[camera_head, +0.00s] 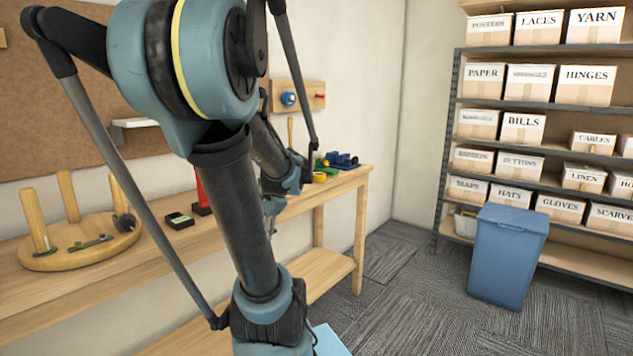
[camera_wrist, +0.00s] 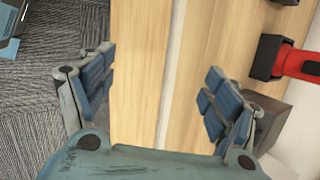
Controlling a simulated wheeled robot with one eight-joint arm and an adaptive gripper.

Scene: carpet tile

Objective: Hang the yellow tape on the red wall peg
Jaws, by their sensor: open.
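A small wooden board on the wall in the head view carries a short red peg (camera_head: 319,96), with a blue round thing (camera_head: 288,99) on the board to its left. Neither tape nor peg shows in the wrist view. My arm largely hides the gripper in the head view.
The workbench (camera_head: 110,265) holds a round wooden stand with posts (camera_head: 80,248), a red tool (camera_head: 202,193) that also shows in the wrist view (camera_wrist: 295,62), and green and blue items (camera_head: 342,160). A blue bin (camera_head: 508,255) stands by box shelves (camera_head: 450,150). Open carpet lies between.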

